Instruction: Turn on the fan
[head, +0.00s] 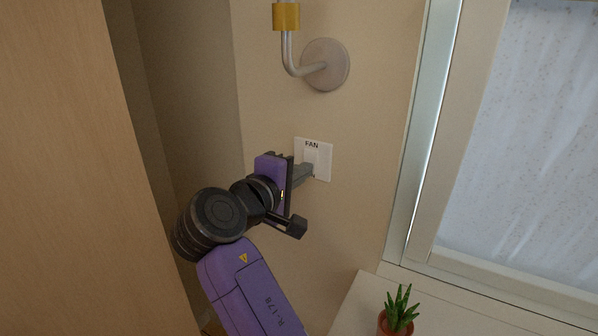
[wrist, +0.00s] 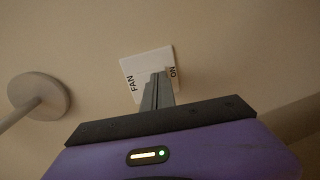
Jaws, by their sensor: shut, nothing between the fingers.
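The fan switch is a white square wall plate (head: 323,152) marked FAN at its top in the head view. In the wrist view the plate (wrist: 133,66) shows FAN at its left and ON at its right. My gripper (head: 310,170) is shut and empty, with its grey fingers pointing at the lower part of the plate. In the wrist view the fingertips (wrist: 159,76) overlap the plate near the ON mark and hide part of the switch. I cannot tell whether they touch it or which way the switch is set.
A wall lamp with a round base (head: 331,64) and brass collar (head: 286,17) is above the plate. A window frame (head: 455,130) is at the right. A potted succulent (head: 398,315) stands on a pale ledge (head: 354,305) below. A wooden panel (head: 70,170) fills the left side.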

